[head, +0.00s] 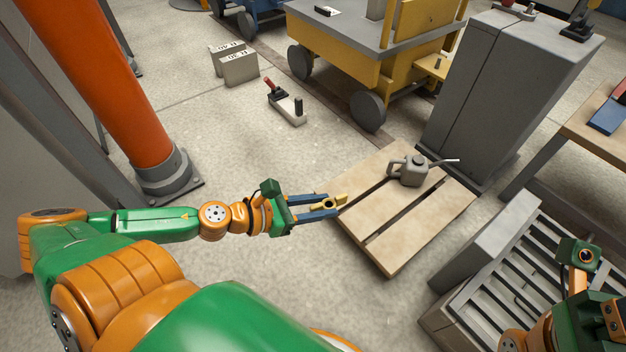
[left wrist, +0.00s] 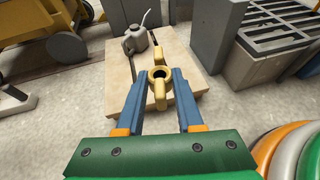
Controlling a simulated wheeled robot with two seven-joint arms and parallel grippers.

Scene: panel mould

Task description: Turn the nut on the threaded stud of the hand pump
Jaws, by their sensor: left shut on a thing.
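My left gripper (head: 330,206) is shut on a yellow winged nut (head: 325,205), held above the floor near the pallet's left edge. In the left wrist view the nut (left wrist: 159,76) sits between the blue fingers (left wrist: 158,95), with its round hole showing and wings pointing away and toward me. A small grey unit with a red-tipped lever and a dark upright post (head: 287,107) stands on the floor farther back; it looks like the hand pump. The gripper is well apart from it. Threads on the post are too small to tell. My right arm shows at the lower right, its fingertips out of frame.
A grey watering can (head: 408,172) stands on the wooden pallet (head: 390,255). An orange column (head: 110,75) rises at left. A yellow cart (head: 385,45), grey cabinet (head: 480,85) and slatted crate (head: 440,325) stand around. Floor between gripper and grey unit is clear.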

